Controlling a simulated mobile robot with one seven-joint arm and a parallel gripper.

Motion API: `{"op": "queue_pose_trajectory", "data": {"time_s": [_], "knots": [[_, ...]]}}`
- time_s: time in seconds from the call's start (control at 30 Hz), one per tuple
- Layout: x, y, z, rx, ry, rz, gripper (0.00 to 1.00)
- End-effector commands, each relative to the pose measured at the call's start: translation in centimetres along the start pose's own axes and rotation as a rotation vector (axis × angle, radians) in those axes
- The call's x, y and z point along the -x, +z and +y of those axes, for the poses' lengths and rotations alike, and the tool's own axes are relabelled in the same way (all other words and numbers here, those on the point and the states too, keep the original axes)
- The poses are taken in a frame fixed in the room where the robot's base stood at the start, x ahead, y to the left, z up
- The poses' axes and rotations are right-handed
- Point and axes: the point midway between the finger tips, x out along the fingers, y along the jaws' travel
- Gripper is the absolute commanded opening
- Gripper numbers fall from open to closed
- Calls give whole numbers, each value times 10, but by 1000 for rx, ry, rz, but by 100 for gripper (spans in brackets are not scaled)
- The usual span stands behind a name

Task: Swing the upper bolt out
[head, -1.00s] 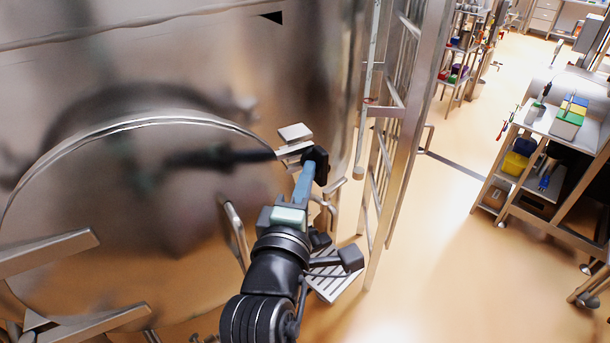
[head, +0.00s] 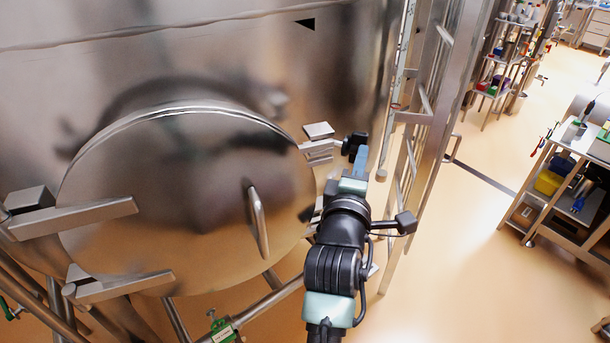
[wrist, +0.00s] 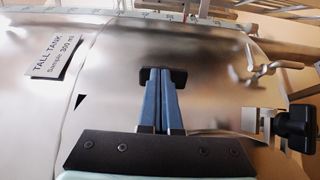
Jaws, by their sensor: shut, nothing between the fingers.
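The round steel hatch door (head: 180,215) is on the tank wall. The upper bolt's steel bracket (head: 318,131) sits at the door's upper right rim. My gripper (head: 356,146) has its black fingertips just right of that bracket. In the wrist view its blue fingers (wrist: 162,77) are together and empty, in front of the tank wall. A steel bolt with a black knob (wrist: 296,125) stands to the right of the fingers, apart from them; I cannot tell whether it is the upper one.
A bar handle (head: 258,220) stands out from the door. A steel ladder frame (head: 437,110) rises close to the right of my gripper. Hinge arms (head: 75,217) are on the door's left. Open floor (head: 460,260) lies right of the ladder, with a cart (head: 560,185) beyond.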

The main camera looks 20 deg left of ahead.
Motion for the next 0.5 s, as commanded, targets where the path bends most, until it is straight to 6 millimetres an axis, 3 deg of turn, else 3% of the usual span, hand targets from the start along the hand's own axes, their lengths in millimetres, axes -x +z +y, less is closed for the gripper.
{"op": "queue_pose_trajectory", "data": {"time_s": [0.1,0.5], "knots": [[-14,10,-1,0,2,-7,0],[-41,15,-2,1,1,-6,0]]}}
